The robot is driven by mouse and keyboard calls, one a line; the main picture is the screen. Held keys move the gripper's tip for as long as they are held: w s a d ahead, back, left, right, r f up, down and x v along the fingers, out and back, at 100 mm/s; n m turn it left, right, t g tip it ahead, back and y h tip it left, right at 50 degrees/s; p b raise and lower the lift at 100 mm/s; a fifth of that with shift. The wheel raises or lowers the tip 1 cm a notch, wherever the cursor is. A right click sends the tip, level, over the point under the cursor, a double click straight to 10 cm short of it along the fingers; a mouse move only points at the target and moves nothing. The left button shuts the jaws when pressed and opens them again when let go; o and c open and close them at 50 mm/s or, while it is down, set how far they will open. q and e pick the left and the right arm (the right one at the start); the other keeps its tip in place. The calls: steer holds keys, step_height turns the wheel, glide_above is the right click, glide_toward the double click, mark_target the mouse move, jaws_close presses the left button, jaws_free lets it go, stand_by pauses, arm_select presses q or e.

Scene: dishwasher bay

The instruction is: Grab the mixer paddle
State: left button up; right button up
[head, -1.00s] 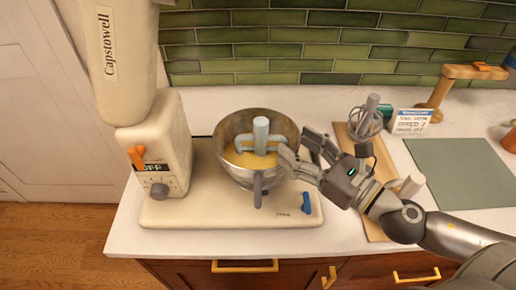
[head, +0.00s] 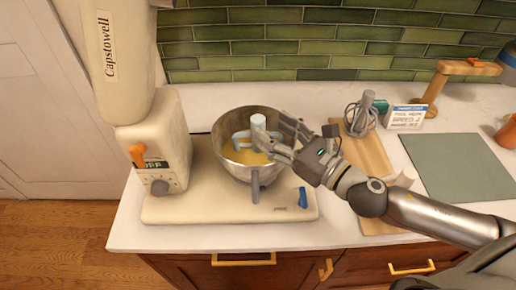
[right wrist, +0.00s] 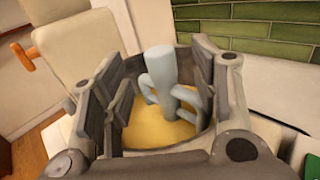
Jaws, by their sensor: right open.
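The grey-blue mixer paddle (head: 259,123) stands upright in the metal mixing bowl (head: 229,168), with its lower part in yellow batter. My right gripper (head: 273,137) is open over the bowl's right rim, its fingers reaching in from the right toward the paddle. In the right wrist view the paddle (right wrist: 164,75) shows between the two spread fingers (right wrist: 160,90), with a gap on the left side. On the right, a finger overlaps the paddle's edge, and I cannot tell whether they touch. My left gripper is not in view.
The cream stand mixer (head: 155,145) has its head tilted up at the left. A whisk (head: 361,116) and a wooden board (head: 368,160) lie to the right. A small sign (head: 407,117), a wooden stand (head: 440,85) and a grey-green mat (head: 455,167) are farther right.

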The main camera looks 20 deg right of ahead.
mark_target(263, 124)
steer(key=p+x, duration=0.2)
steer(key=x, duration=0.2)
steer(key=shift+w+a, duration=0.15)
steer(key=shift+w, duration=0.1)
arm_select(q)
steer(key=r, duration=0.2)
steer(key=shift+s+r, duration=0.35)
arm_select(e)
steer(key=shift+s, duration=0.1)
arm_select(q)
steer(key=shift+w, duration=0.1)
arm_select(e)
jaws_close()
